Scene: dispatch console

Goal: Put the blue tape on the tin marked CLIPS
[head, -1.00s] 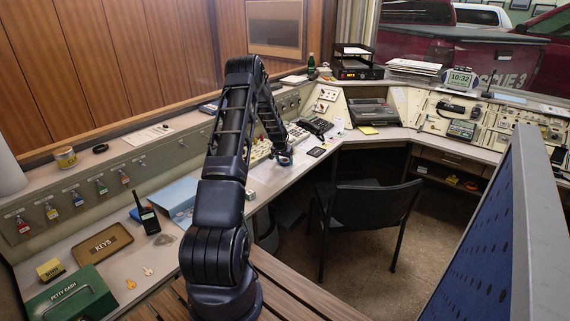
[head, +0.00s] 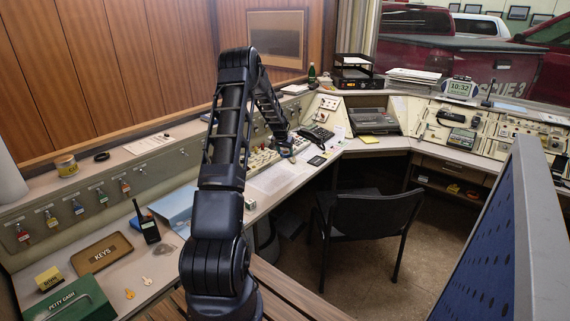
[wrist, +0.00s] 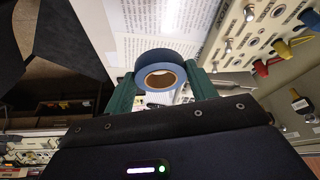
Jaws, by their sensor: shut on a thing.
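The blue tape (wrist: 160,66), a roll with a brown core, is between the two green fingers of my gripper (wrist: 160,90) in the wrist view. My gripper is shut on it. In the head view my gripper (head: 286,151) is over the desk by the console controls, below the phone; the tape is too small to make out there. A small tin (head: 66,165) with a yellowish label stands on the ledge at the far left, well away from my gripper. Its lettering is too small to read.
A dark ring (head: 101,156) lies on the ledge right of the tin. Key hooks with coloured tags line the panel below. A KEYS tray (head: 84,263), a radio (head: 149,226) and a green cash box (head: 70,303) are on the desk. A chair (head: 368,216) stands right.

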